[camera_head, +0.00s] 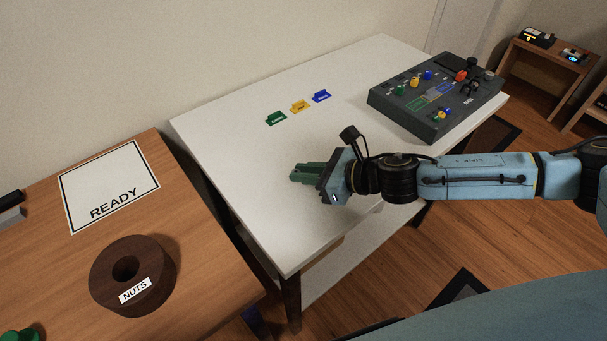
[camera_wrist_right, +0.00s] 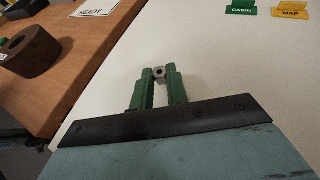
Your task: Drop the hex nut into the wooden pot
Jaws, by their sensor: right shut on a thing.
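The hex nut (camera_wrist_right: 160,73) is a small grey metal nut with a dark hole, seen in the right wrist view between the tips of my right gripper (camera_wrist_right: 159,78). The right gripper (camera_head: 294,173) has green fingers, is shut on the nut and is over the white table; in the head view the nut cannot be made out. The wooden pot (camera_head: 110,284) is a dark brown round block with a central hole and a NUTS label. It stands on the wooden table at the lower left, well left of the gripper, and also shows in the right wrist view (camera_wrist_right: 34,52).
A READY sheet (camera_head: 108,184) lies behind the pot. The white table (camera_head: 230,150) holds green (camera_head: 276,118), yellow (camera_head: 300,106) and blue (camera_head: 321,96) tags and a dark control panel (camera_head: 395,105). A gap separates the two tables. Green objects (camera_head: 20,335) show at the lower left corner.

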